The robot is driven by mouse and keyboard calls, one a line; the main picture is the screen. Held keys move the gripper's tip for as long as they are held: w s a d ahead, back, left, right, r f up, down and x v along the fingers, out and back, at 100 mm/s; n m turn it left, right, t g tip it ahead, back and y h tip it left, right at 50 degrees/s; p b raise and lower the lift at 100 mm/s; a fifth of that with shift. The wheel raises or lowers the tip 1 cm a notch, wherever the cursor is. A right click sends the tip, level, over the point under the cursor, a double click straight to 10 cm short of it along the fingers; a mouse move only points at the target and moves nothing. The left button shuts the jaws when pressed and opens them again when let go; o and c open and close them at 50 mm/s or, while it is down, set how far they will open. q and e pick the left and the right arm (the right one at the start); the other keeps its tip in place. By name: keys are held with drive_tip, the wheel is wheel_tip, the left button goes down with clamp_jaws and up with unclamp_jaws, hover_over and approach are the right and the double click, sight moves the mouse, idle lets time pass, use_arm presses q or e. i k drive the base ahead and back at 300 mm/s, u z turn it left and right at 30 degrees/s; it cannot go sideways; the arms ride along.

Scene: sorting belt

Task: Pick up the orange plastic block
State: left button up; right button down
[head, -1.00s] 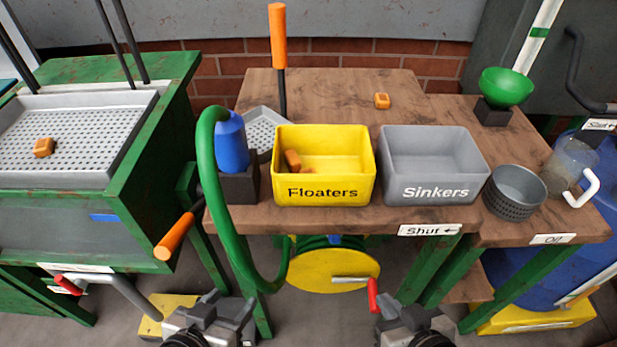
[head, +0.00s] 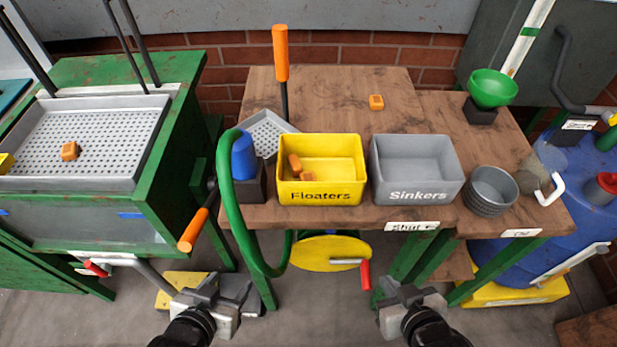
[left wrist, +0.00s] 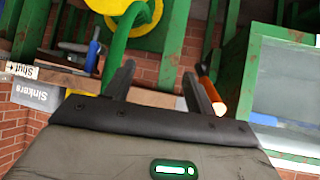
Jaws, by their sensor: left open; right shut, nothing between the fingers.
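An orange block (head: 376,102) lies on the wooden table near its back edge. Another orange block (head: 70,151) lies on the perforated grey tray (head: 28,184) at the left. Orange pieces (head: 294,162) lie inside the yellow Floaters bin (head: 342,191). My left gripper (head: 208,283) is open and empty, low in front of the table and far from the blocks. Its two spread fingers also show in the left wrist view (left wrist: 162,82), with no block between them. My right gripper (head: 396,287) is shut and empty, also in front of the table.
A grey Sinkers bin (head: 420,187) stands right of the Floaters bin. A green hose (head: 233,225) loops in front of the table beside a blue cylinder (head: 244,156). A crank with a yellow disc (head: 320,253) is below the edge. A grey cup (head: 491,190) and green funnel (head: 493,87) stand right.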

sight(69, 150)
drive_tip(key=z, duration=2.8)
drive_tip(key=k, duration=1.75)
drive_tip(key=u, duration=2.3)
